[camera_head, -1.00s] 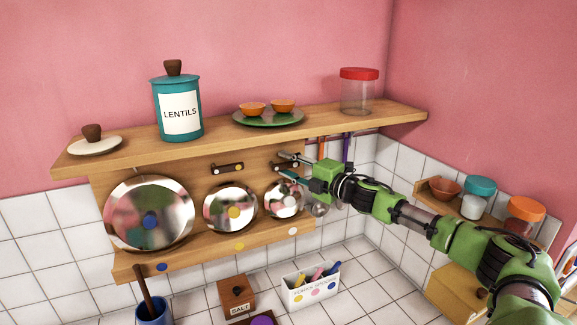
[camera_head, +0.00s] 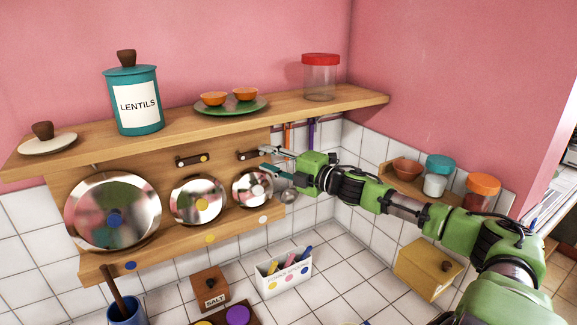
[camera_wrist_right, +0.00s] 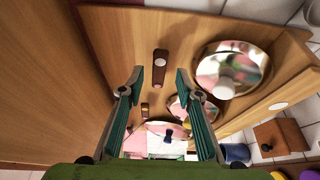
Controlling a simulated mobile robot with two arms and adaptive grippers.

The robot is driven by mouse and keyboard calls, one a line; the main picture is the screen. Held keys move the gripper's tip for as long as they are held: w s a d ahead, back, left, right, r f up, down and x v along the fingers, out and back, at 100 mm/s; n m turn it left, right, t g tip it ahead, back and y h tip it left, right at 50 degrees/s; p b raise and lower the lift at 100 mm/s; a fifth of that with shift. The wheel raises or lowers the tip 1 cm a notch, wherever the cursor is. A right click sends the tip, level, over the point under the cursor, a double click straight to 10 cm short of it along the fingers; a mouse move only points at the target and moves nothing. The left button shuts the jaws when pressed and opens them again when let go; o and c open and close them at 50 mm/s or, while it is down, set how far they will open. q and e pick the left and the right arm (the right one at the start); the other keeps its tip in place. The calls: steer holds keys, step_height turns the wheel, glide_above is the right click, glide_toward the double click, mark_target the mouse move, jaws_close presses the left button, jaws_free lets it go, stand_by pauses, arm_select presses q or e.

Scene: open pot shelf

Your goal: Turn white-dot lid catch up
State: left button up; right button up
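The smallest lid (camera_head: 252,189), with a pale knob, hangs at the right end of the wooden rack, above a white dot (camera_head: 263,219). Its dark catch (camera_head: 248,155) lies level above it. My right gripper (camera_head: 266,159) is open, its fingertips close to the catch's right end and partly covering it. In the right wrist view the fingers (camera_wrist_right: 159,85) are apart and empty, with the catch (camera_wrist_right: 160,68) beyond the gap between them and the lid (camera_wrist_right: 231,68) to the right. I cannot tell whether they touch it. My left gripper is out of view.
The shelf (camera_head: 200,124) above holds a lentils canister (camera_head: 134,102), a green plate with orange bowls and a red-lidded jar (camera_head: 320,80). Yellow-dot (camera_head: 197,201) and blue-dot (camera_head: 113,212) lids hang left. Utensils hang just behind my gripper.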

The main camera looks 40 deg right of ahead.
steer(key=s, duration=0.6)
steer(key=shift+s+d, duration=0.3)
steer(key=shift+d, duration=0.15)
steer(key=shift+r, duration=0.1)
stand_by(0.4)
